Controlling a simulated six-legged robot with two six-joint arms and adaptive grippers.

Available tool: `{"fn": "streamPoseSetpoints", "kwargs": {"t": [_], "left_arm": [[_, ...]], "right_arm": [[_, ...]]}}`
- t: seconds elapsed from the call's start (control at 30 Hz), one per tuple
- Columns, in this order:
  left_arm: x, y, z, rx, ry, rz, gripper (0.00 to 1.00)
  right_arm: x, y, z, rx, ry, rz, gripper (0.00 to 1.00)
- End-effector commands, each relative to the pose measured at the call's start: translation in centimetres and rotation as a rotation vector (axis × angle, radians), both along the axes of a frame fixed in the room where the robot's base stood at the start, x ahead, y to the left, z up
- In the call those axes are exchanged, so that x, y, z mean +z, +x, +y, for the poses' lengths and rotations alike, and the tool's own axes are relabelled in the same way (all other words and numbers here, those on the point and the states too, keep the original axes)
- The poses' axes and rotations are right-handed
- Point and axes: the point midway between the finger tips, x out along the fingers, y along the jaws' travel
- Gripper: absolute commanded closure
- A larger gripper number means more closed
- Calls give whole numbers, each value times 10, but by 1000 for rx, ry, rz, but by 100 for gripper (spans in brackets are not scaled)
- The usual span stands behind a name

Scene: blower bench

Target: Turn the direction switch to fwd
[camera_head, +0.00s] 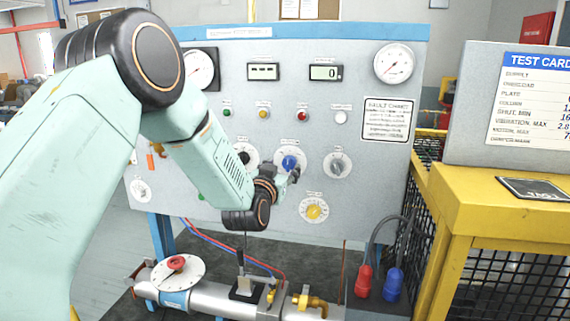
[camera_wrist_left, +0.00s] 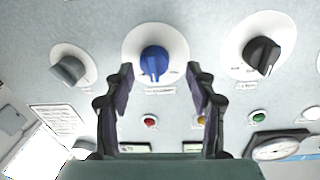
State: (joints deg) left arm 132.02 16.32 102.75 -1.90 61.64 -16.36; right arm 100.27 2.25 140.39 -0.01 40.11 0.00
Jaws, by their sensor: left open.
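A row of rotary knobs on the grey panel (camera_head: 240,110) includes a black knob (camera_head: 243,157), a blue knob (camera_head: 289,162) and a grey knob (camera_head: 337,165), each on a white round dial. Their labels are too small to read, so I cannot tell which is the direction switch. My left gripper (camera_head: 291,174) is just in front of the panel by the blue knob. In the left wrist view, the open gripper (camera_wrist_left: 160,70) has the blue knob (camera_wrist_left: 154,62) centred between its fingertips; contact is not visible. The grey (camera_wrist_left: 70,69) and black knobs (camera_wrist_left: 262,55) lie outside the fingers. My right gripper is not in view.
A yellow knob (camera_head: 314,211) sits lower on the panel. Indicator lamps, displays and gauges (camera_head: 393,63) are above. A pipe with a red-handled valve (camera_head: 176,264) runs below. A yellow stand (camera_head: 505,190) with a test card (camera_head: 530,100) is at right.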

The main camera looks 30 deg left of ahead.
Motion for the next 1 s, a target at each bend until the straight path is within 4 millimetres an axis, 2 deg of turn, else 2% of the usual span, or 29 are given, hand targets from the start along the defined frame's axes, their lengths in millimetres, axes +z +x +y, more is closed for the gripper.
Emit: {"fn": "streamPoseSetpoints", "kwargs": {"t": [0.2, 0.53, 1.0], "left_arm": [[1, 16, 0, -2, 0, 0, 44], [0, 18, -1, -2, 0, 1, 44], [0, 18, -2, -5, 1, 1, 84]], "right_arm": [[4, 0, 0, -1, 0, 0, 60], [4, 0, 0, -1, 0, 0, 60], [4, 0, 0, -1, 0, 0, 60]]}}
